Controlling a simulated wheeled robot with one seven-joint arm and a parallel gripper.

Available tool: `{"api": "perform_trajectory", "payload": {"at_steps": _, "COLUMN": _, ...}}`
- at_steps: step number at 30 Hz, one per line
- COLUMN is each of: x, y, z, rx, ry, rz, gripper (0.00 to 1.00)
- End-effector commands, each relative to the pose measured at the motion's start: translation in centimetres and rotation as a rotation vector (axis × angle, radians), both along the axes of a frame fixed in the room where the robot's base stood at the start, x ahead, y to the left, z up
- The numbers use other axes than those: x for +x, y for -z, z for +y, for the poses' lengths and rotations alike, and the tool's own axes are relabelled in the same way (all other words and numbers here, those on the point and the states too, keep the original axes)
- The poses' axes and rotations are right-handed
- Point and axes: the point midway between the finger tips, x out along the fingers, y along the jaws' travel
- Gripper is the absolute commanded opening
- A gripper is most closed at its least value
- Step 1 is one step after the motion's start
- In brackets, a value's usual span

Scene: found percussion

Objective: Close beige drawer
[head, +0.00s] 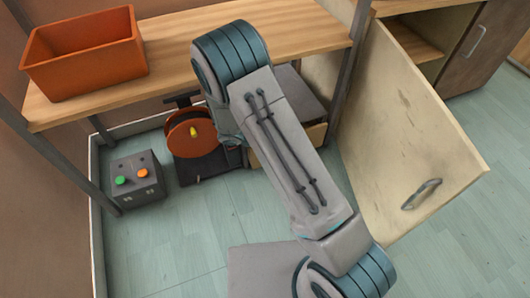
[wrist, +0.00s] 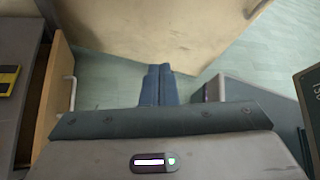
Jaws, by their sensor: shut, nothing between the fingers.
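The beige drawer (head: 316,134) sits in a low grey unit under the wooden bench, largely hidden by my arm in the head view. In the wrist view its front (wrist: 57,85) stands at the left with a pale bar handle (wrist: 70,93). A dark gap shows behind the front, so the drawer looks partly pulled out. My gripper (wrist: 158,72) is shut and empty, to the right of the drawer front and handle and apart from them. The head view does not show my fingers.
A large beige cabinet door (head: 405,135) hangs open at the right; its panel (wrist: 155,30) also lies ahead of my fingers. An orange bin (head: 85,65) stands on the bench (head: 180,65). Below are an orange reel (head: 190,135) and a grey button box (head: 137,182). Floor is clear at front left.

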Motion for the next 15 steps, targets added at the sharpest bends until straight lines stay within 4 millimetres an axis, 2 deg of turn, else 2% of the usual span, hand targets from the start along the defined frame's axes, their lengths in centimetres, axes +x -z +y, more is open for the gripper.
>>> {"api": "perform_trajectory", "payload": {"at_steps": 1, "x": 0.6, "y": 1.7, "z": 0.6, "rx": -0.057, "ry": -0.082, "rz": 0.058, "gripper": 0.00}}
{"api": "perform_trajectory", "payload": {"at_steps": 9, "x": 3.4, "y": 9.4, "z": 4.0, "rx": -0.366, "ry": -0.508, "rz": 0.341, "gripper": 0.00}}
{"api": "perform_trajectory", "payload": {"at_steps": 15, "x": 4.2, "y": 15.7, "z": 6.9, "rx": -0.631, "ry": -0.807, "rz": 0.539, "gripper": 0.00}}
